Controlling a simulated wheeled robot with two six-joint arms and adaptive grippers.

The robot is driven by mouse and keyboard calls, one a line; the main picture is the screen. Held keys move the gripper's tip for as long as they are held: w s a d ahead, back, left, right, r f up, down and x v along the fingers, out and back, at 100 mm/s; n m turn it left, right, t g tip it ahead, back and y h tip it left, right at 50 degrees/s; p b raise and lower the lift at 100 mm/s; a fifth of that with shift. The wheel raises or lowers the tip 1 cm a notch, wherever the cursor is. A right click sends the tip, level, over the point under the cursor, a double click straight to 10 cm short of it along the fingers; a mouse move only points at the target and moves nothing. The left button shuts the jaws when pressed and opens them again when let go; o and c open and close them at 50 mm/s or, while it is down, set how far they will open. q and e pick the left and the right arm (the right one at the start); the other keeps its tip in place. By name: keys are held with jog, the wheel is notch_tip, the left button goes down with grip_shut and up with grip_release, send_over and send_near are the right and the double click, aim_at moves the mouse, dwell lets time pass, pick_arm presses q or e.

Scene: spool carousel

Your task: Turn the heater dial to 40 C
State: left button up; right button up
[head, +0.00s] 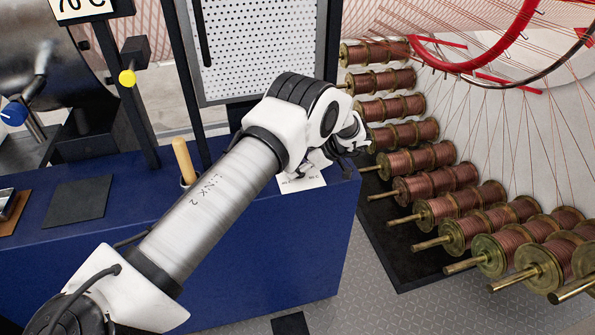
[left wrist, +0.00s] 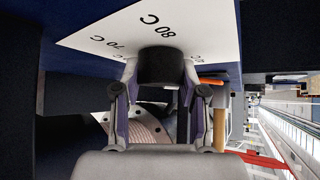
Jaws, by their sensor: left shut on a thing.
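The heater dial shows in the left wrist view as a black round knob (left wrist: 161,66) under a white scale plate (left wrist: 215,35). The marks 80 C and 70 C are readable on the plate, and another mark at the right is partly covered. A corner of the plate (head: 303,183) also shows in the head view, on the blue bench. My left gripper (left wrist: 160,88) is shut on the knob, with one finger on each side. In the head view the left gripper (head: 345,142) is at the bench's right end, and the arm hides the knob. Any pointer on the knob is hidden. My right gripper is not in view.
A sign (head: 84,8) reading 70 C stands at the upper left. A wooden handle (head: 184,160) rises from the blue bench (head: 270,250). Wire spools (head: 420,158) on a rack stand close to the right of the bench. A red ring (head: 490,55) is at upper right.

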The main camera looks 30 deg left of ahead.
pick_arm(q)
jog(key=shift+r, duration=0.1)
dwell(0.3)
jog(key=o, duration=1.2)
jog(key=shift+c, duration=0.2)
jog(key=v, duration=1.2)
jog(key=shift+w, duration=0.1)
